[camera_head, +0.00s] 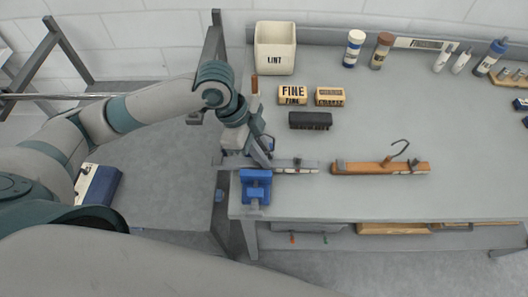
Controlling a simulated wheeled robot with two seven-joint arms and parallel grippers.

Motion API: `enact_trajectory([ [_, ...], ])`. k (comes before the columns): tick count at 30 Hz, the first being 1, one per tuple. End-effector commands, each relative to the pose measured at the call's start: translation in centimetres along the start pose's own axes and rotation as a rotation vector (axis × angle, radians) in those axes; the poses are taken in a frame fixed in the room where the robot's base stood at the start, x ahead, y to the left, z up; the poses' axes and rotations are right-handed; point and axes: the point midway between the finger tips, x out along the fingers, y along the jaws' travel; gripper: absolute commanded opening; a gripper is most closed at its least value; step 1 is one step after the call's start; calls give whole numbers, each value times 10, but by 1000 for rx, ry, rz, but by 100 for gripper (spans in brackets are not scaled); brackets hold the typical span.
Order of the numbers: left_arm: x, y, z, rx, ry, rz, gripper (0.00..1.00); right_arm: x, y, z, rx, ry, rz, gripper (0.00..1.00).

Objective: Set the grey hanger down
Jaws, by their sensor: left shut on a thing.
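My left gripper (260,156) reaches in from the left over the bench's left edge and is shut on the grey hanger (302,168). My right gripper is not in view.
A brown wooden hanger (380,168) with a metal hook lies to the right. A blue vise (255,187) sits at the bench's front left corner. A black brush (310,120), two tan blocks (292,95) and a LINT bin (275,50) stand behind. The right benchtop (450,130) is mostly clear.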

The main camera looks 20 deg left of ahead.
Motion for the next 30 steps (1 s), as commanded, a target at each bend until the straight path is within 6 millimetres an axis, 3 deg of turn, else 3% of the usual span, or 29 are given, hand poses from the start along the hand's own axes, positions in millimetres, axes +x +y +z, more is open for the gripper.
enact_trajectory([
  [17,-9,-1,0,-1,-1,-2,20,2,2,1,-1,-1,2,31],
  [23,-34,-1,0,1,-1,-4,20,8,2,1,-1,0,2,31],
  [30,-77,-2,0,0,-2,-5,20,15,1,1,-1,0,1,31],
])
